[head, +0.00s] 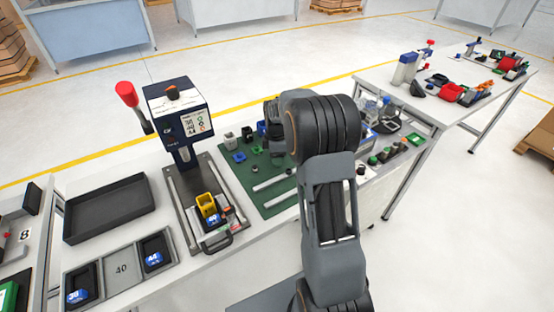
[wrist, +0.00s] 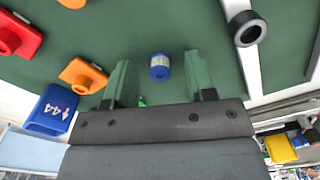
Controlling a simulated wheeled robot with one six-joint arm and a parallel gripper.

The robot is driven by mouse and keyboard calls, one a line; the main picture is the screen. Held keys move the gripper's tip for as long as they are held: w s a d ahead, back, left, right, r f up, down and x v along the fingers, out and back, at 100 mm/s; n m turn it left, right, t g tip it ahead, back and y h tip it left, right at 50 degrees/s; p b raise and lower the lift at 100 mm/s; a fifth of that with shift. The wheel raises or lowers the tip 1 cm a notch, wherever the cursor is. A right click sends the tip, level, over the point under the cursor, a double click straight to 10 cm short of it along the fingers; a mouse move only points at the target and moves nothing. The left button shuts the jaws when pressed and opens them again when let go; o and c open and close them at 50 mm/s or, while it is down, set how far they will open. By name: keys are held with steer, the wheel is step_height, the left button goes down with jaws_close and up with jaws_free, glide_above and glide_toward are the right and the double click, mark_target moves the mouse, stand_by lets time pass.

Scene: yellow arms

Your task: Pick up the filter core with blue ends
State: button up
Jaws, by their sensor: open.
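The filter core with blue ends (wrist: 160,67) is a small cylinder with a pale middle. In the wrist view it lies against the green mat, between the two green fingers of my gripper (wrist: 158,76). The fingers are open, with a gap on both sides of the core, and neither appears to touch it. I cannot tell how far the core is from the fingers in depth. In the head view my arm blocks part of the mat (head: 265,207), and I cannot make out the core there.
Close by in the wrist view are an orange part (wrist: 83,75), a red part (wrist: 15,36), a blue block marked 44 (wrist: 52,109) and a white rod with a black ring (wrist: 248,29). A press (head: 182,118) and a black tray (head: 108,211) stand left in the head view.

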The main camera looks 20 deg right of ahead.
steer(key=shift+c, duration=0.3)
jaws_close()
steer(key=shift+r, duration=0.15)
